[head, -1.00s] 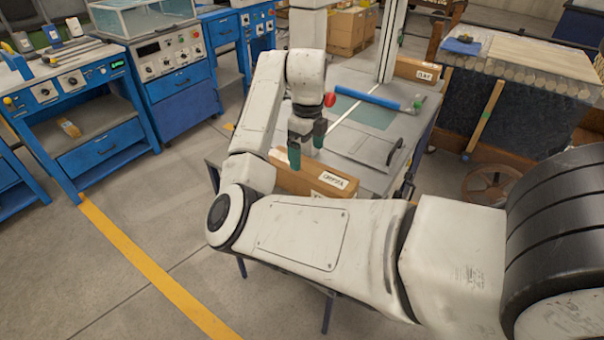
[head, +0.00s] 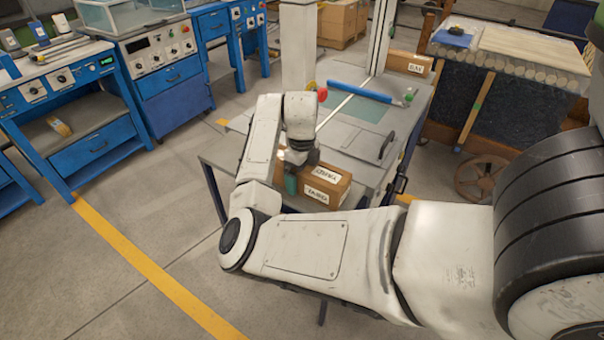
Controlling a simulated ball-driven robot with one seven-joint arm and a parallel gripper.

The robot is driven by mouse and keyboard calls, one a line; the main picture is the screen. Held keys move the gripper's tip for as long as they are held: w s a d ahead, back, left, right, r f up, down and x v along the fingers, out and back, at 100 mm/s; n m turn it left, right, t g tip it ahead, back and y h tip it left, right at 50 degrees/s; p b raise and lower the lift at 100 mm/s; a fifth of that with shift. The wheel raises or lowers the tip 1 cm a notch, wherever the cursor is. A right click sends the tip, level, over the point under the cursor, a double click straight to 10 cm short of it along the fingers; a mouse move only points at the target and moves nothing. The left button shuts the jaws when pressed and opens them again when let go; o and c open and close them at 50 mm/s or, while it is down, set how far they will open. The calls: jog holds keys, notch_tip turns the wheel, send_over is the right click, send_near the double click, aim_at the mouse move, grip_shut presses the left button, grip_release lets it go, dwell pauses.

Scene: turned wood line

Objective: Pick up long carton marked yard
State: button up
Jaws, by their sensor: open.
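A long brown carton (head: 334,188) lies near the front edge of the grey worktable. White labels show on its top and on its near face; the small lettering looks like "YARD" but is hard to read. My gripper (head: 298,174) points down at the carton's left part, with its jaws open. One green fingertip shows in front of the carton's near side. The other finger is mostly hidden by the hand, so I cannot tell whether the fingers touch the carton.
Another labelled carton (head: 409,65) sits at the table's far end. A blue tube (head: 359,91) and a green mat (head: 362,108) lie on the worktable (head: 350,145). Blue benches (head: 90,140) stand at left. A spoked wheel (head: 482,179) stands at right. Floor at left is clear.

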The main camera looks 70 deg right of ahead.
jog(key=c, duration=1.2)
jog(key=shift+r, duration=0.1)
jog(key=shift+r, duration=0.1)
